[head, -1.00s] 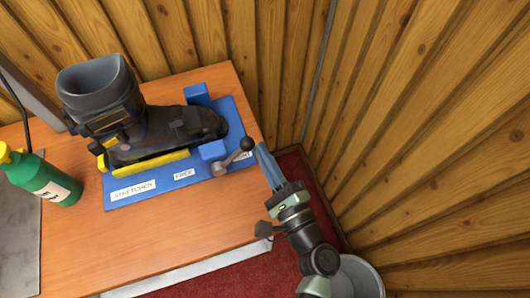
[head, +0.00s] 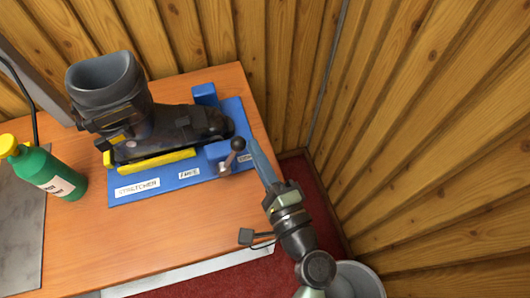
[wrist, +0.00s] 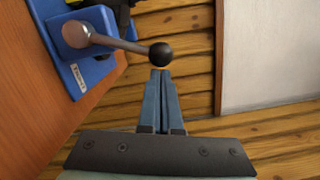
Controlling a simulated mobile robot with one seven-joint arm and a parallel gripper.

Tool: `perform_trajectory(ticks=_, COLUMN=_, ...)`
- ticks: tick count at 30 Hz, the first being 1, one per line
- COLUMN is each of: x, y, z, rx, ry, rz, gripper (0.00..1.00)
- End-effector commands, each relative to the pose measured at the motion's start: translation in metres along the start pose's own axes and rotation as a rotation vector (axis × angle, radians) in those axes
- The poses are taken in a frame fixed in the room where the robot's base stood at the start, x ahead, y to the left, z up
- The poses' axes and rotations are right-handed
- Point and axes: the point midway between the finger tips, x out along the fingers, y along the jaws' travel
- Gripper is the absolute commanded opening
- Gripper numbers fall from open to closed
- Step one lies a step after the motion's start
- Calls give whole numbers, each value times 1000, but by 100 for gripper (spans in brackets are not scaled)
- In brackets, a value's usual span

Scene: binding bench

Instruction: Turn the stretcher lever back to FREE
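The stretcher lever (head: 230,157) is a grey arm with a dark ball knob on the blue stretcher base (head: 207,178). In the head view it points away and slightly right of its pivot. The FREE label (head: 188,173) is left of the pivot; another label (head: 246,157) at right is partly hidden. My gripper (head: 252,141) is just right of the knob, fingers together and empty. In the wrist view the knob (wrist: 160,54) appears right at the tips of my shut fingers (wrist: 161,72); whether they touch is unclear.
A dark boot (head: 170,130) sits on the base. A green bottle (head: 50,175) with a yellow cap stands at left on the wooden bench (head: 150,225). A plank wall (head: 430,130) rises close on the right. A grey bin (head: 360,280) stands on the red floor.

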Motion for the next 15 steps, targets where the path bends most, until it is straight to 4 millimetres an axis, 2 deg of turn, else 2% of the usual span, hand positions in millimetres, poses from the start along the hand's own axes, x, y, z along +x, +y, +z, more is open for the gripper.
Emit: perform_trajectory(ticks=15, x=7, y=-8, z=54, rx=-488, ry=-6, rz=66, gripper=0)
